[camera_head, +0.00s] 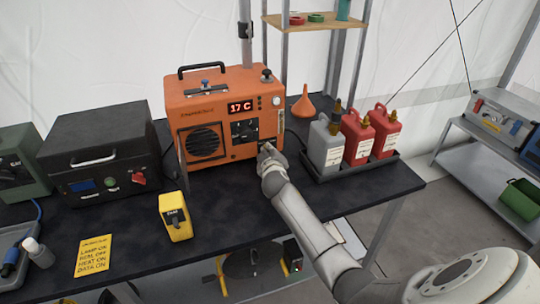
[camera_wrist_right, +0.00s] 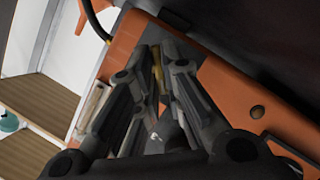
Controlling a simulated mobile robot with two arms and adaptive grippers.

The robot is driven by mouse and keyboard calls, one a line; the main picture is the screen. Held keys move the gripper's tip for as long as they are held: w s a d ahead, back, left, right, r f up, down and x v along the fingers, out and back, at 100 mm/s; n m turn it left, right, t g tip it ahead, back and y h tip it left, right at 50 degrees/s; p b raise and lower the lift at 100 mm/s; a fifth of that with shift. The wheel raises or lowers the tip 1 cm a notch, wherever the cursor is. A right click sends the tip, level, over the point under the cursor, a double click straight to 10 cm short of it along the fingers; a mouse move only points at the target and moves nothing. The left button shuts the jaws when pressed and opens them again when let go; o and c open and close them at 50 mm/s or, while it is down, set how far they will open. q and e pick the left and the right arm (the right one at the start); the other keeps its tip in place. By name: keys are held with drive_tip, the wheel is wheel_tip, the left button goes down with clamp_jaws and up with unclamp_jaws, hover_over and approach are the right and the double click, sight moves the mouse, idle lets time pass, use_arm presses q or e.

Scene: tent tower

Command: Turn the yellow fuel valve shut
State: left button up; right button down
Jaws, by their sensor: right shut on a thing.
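The orange heater (camera_head: 222,112) stands on the dark table, its display reading 17 C. My right gripper (camera_head: 266,150) is at the lower right of its front face, and my wrist and fingers cover that spot in the head view. In the right wrist view my right gripper (camera_wrist_right: 157,85) is shut on a narrow yellow piece, the yellow fuel valve (camera_wrist_right: 157,67), with a finger on each side. Most of the valve is hidden by the fingers, so its exact angle is hard to tell. My left gripper is not in view.
A black case (camera_head: 100,155) and a small yellow device (camera_head: 175,216) stand left of the arm. A tray (camera_head: 365,168) with a grey can (camera_head: 325,146) and two red cans (camera_head: 357,138) is close on the right. An orange funnel (camera_head: 303,105) stands behind. The table's front middle is clear.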

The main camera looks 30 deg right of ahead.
drive_tip(key=shift+n, duration=0.3)
idle(0.4)
drive_tip(key=c, duration=1.6)
unclamp_jaws()
drive_tip(key=shift+o, duration=0.2)
drive_tip(key=v, duration=1.2)
drive_tip(key=shift+a+f, duration=0.2)
drive_tip(key=shift+f, duration=0.1)
